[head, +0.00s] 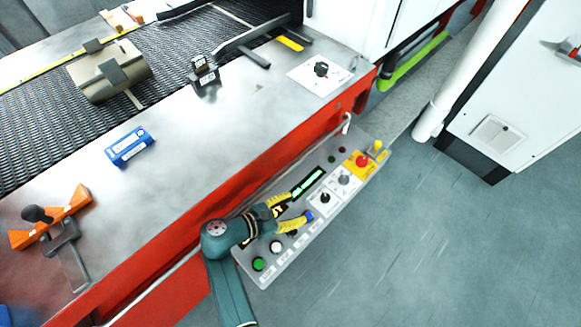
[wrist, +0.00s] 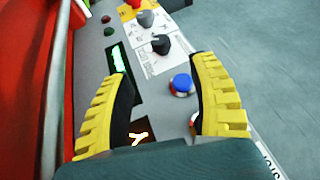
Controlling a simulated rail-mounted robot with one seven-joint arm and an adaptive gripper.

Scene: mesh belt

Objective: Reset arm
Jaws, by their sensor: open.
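My gripper (head: 291,212) is over the grey control panel (head: 277,264) in the head view, with its yellow padded fingers spread. In the wrist view my gripper (wrist: 166,95) is open, with nothing between its fingers. A blue button (wrist: 181,84) shows between the fingers, closer to the right one. In the head view the blue button (head: 309,216) is by the tip of the lower finger; I cannot tell whether they touch. A lit green display (wrist: 118,58) is beyond the left finger.
The panel also bears a green button (head: 258,264), a white button (head: 275,247), black knobs (head: 325,198) and a red emergency button (head: 362,160). A red machine side (head: 190,226) runs along it. A blue box (head: 130,147) lies on the metal table. Open floor (head: 440,250) is at right.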

